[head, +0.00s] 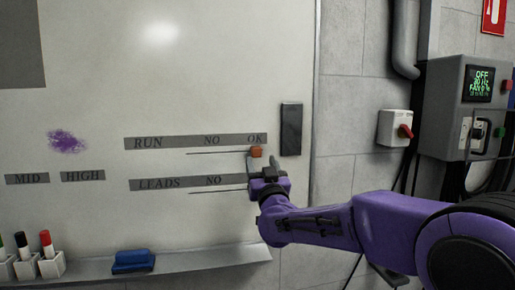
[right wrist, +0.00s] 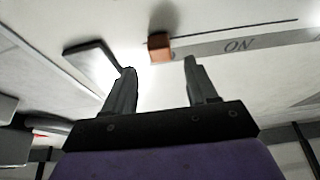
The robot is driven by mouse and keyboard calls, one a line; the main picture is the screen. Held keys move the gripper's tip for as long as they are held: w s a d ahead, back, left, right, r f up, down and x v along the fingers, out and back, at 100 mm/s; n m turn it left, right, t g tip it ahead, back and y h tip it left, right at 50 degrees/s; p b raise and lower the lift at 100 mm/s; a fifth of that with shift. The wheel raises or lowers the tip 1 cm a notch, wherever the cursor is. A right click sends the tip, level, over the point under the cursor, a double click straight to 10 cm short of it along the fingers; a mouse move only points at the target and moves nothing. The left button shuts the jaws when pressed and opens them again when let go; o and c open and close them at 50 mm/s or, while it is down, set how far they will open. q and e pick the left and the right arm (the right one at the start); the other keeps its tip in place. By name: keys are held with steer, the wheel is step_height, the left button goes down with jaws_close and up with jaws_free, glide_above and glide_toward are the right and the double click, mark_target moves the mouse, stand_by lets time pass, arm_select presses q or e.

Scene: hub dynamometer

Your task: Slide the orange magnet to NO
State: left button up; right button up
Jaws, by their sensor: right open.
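The orange magnet (head: 256,152) is a small block on the whiteboard. It sits at the right end of the thin line under the RUN strip (head: 172,142), just below OK. NO on that strip lies to its left. My right gripper (head: 266,171) is at the board just below the magnet. In the right wrist view the orange magnet (right wrist: 159,46) shows ahead of the gap between the two spread fingers (right wrist: 160,68), which hold nothing. A strip marked NO (right wrist: 238,45) shows upside down there. My left gripper is not in view.
Below is the LEADS strip (head: 160,184), its right end hidden behind my gripper. A dark block (head: 291,129) is at the board's right edge. A ledge (head: 200,263) below holds a blue eraser (head: 133,261) and markers. The board left of the magnet is clear along its line.

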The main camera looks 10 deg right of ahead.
mark_target(257, 152)
steer(key=p+x, duration=0.1)
steer(key=x, duration=0.3)
steer(key=shift+w+a+r+p, duration=0.1)
steer(key=shift+w+r+p, duration=0.05)
steer(key=shift+r+p, duration=0.2)
steer(key=shift+w+f, duration=0.1)
steer(key=shift+w, duration=0.15)
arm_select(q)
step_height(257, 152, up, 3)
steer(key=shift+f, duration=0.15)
arm_select(e)
steer(key=shift+c, duration=0.3)
